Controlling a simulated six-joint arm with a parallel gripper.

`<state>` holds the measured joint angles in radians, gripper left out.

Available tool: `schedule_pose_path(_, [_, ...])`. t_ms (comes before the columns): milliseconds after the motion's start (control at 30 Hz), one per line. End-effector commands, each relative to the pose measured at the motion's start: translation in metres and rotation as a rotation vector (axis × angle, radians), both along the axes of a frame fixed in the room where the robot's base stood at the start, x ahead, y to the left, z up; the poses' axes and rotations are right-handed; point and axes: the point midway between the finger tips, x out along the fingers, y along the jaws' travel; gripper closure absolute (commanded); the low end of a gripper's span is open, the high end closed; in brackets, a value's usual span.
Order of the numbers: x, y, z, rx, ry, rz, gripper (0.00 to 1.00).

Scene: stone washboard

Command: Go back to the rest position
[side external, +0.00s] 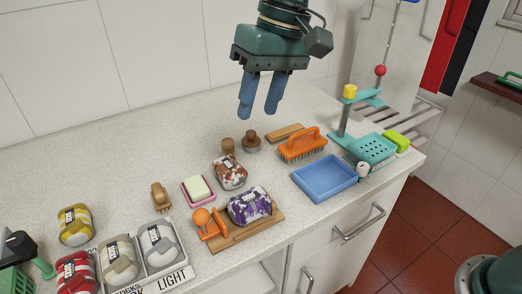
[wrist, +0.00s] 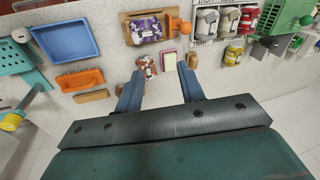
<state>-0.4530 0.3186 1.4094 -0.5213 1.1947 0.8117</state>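My gripper (side external: 261,103) hangs above the counter (side external: 140,127) near the back wall in the side external view, its two blue fingers pointing down. The fingers are apart with nothing between them. In the wrist view my gripper (wrist: 157,88) also shows a clear gap between the fingertips. A brown-and-white sock bundle (side external: 229,172) lies on the counter beyond the fingers and shows past their tips in the wrist view (wrist: 147,66). A purple sock bundle (side external: 250,206) lies on the wooden washboard (side external: 233,239), beside its orange knob (side external: 201,217).
A blue tray (side external: 325,178), an orange brush (side external: 302,146) and a teal stand (side external: 345,118) are on the right. A soap dish (side external: 198,190) sits mid-counter. A white divided box (side external: 175,279) with sock bundles is at front left. The back-left counter is clear.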

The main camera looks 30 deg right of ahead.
Motion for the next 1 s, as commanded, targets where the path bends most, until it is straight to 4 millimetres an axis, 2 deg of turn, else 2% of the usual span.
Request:
schedule_pose_path(33, [-0.005,-0.014,0.007,0.005,-0.015,-0.012,0.61])
schedule_pose_path(200, [-0.023,-0.052,0.02,0.01,-0.062,-0.035,0.61])
schedule_pose_path(500, [-0.063,-0.117,0.031,0.001,-0.15,-0.078,0.61])
schedule_pose_path(767, [-0.105,-0.169,0.026,-0.027,-0.227,-0.116,0.61])
schedule_pose_path(1000, [-0.148,-0.21,0.011,-0.072,-0.294,-0.148,0.61])
